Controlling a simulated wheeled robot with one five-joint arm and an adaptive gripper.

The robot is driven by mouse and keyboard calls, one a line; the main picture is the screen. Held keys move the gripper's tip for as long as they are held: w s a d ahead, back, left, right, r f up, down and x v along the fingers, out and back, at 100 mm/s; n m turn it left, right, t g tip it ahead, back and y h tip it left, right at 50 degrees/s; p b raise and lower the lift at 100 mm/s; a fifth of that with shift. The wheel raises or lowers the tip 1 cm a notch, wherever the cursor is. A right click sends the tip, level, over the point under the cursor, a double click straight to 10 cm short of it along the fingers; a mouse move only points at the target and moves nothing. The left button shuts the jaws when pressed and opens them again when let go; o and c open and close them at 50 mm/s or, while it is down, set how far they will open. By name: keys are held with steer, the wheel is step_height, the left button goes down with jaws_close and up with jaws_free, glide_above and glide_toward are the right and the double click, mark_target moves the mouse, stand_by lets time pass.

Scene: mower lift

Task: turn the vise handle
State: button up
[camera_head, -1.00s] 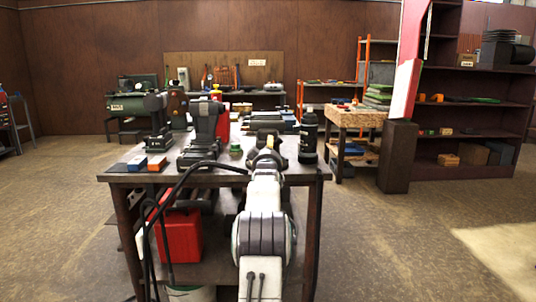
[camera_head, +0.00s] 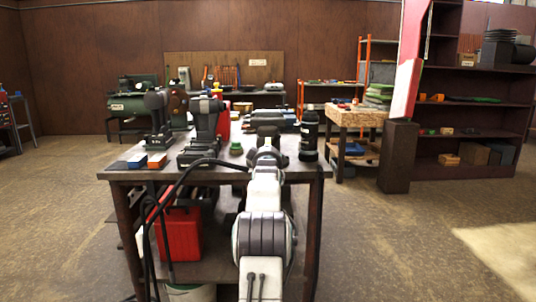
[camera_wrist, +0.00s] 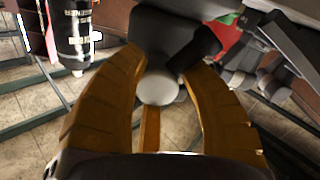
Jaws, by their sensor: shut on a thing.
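The dark vise (camera_head: 267,128) stands near the front edge of the workbench in the head view. In the wrist view its dark body (camera_wrist: 165,30) fills the top middle. A pale round knob, which looks like the end of the vise handle (camera_wrist: 158,90), sits between the curved orange-yellow fingers of my gripper (camera_wrist: 160,78). The fingers are shut on it. A short black cylinder (camera_wrist: 202,48) slants just beside the knob. In the head view my gripper (camera_head: 266,157) is against the vise's front, and my arm hides most of the handle.
The workbench (camera_head: 225,174) also holds a black bottle (camera_head: 309,132) right of the vise and dark machines at left. The bottle also shows in the wrist view (camera_wrist: 73,30). A red container (camera_head: 180,235) is on the lower shelf. Open floor lies on both sides.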

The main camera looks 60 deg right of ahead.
steer(key=shift+s+n, duration=0.1)
steer(key=shift+n, duration=0.5)
steer(key=o, duration=1.3)
steer(key=shift+a, duration=0.1)
steer(key=shift+v, duration=5.9)
